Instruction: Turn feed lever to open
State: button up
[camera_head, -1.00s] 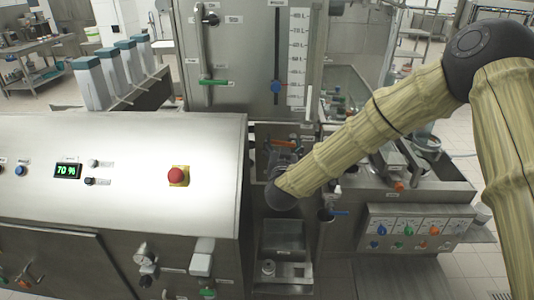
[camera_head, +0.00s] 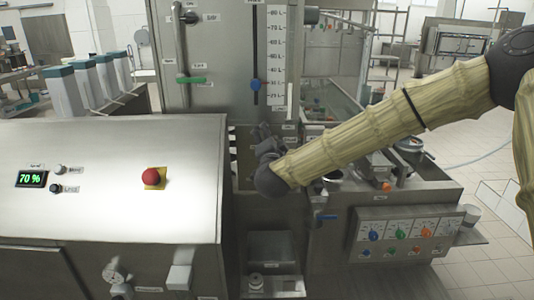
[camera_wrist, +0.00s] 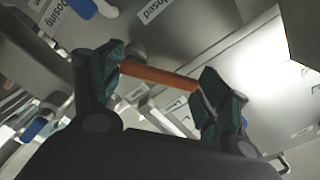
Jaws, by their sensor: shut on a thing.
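The feed lever shows as an orange handle (camera_wrist: 160,77) in the wrist view, lying between my two dark green fingers. My gripper (camera_wrist: 166,70) is shut on this handle, with one finger at each end of it. A "Closed" label (camera_wrist: 153,12) is on the metal panel beyond the handle. In the head view my gripper (camera_head: 264,136) is in the narrow gap between the left cabinet and the right-hand unit. There the orange handle cannot be made out behind my gripper and wrist.
A slanted metal cabinet (camera_head: 110,215) with a red button (camera_head: 152,175) and a "70 %" display (camera_head: 31,179) stands close on the left. A control panel with several coloured knobs (camera_head: 400,235) is on the right. A blue-ended handle (camera_wrist: 83,8) is near the lever.

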jog(key=m+b, duration=0.2)
jog(key=d+m+b, duration=0.1)
jog(key=m+b, duration=0.1)
jog(key=shift+w+d+b, duration=0.1)
jog(key=shift+d+b, duration=0.1)
jog(key=shift+b, duration=0.1)
jog(key=shift+d+r+m+b, duration=0.15)
jog(key=shift+d+m+b, duration=0.05)
jog(key=shift+m+b, duration=0.5)
jog(key=shift+d+r+m+b, duration=0.1)
jog(key=shift+d+m+b, duration=0.05)
jog(key=shift+m+b, duration=0.5)
jog(key=shift+m, duration=0.25)
jog(key=o, duration=1.4)
jog(key=shift+o, duration=0.2)
jog(key=s+d, duration=0.1)
jog(key=s, duration=1.1)
